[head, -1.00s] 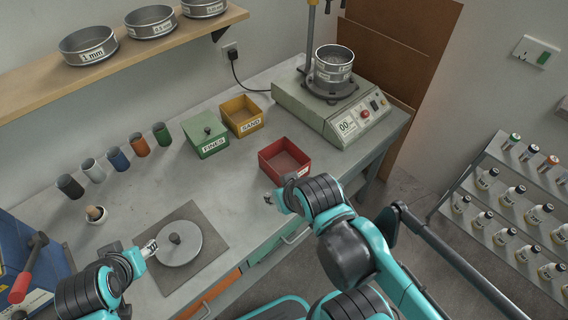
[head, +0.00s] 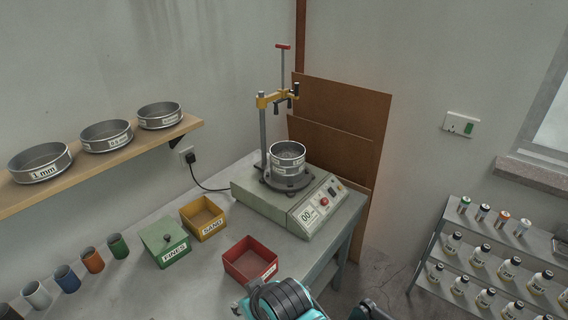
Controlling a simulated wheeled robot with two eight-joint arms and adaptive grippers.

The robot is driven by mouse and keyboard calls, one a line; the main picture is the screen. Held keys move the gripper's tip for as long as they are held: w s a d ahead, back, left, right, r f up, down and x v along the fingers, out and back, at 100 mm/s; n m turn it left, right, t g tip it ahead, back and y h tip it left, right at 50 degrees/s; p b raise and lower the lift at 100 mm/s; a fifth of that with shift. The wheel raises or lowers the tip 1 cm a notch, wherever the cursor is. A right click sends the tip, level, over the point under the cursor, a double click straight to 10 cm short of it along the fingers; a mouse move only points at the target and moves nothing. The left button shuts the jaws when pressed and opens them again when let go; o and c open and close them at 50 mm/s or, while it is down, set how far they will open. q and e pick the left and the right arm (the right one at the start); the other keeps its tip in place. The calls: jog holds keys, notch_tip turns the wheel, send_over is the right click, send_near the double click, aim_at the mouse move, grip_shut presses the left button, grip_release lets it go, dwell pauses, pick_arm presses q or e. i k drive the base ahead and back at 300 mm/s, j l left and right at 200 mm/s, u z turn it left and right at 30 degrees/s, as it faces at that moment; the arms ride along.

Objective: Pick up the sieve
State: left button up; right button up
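A round metal sieve (head: 287,158) with a white label sits upright on the black plate of the sieve shaker (head: 275,209), under its yellow clamp arm. Three more metal sieves stand on the wall shelf: one labelled 1 mm (head: 39,162), a middle one (head: 106,136) and a far one (head: 160,115). My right gripper (head: 238,308) is at the bottom edge, in front of the red box and well short of the shaker. It is mostly hidden by my wrist and cut off, so its opening cannot be told. My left gripper is out of view.
On the bench stand an open red box (head: 250,260), an open yellow SAND box (head: 203,217) and a lidded green FINES box (head: 165,243). Several coloured cups line the left. A bottle rack (head: 440,235) stands at right. The shaker's post and clamp rise beside its sieve.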

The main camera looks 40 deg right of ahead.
aim_at(283, 154)
jog(key=k+l+z, duration=0.2)
jog(key=k, duration=0.45)
jog(key=i+l+z, duration=0.1)
jog(key=z, duration=0.35)
jog(key=i+l+z, duration=0.1)
jog(key=z, duration=0.35)
jog(key=i+l+z, duration=0.1)
jog(key=z, duration=0.35)
jog(key=i, duration=0.05)
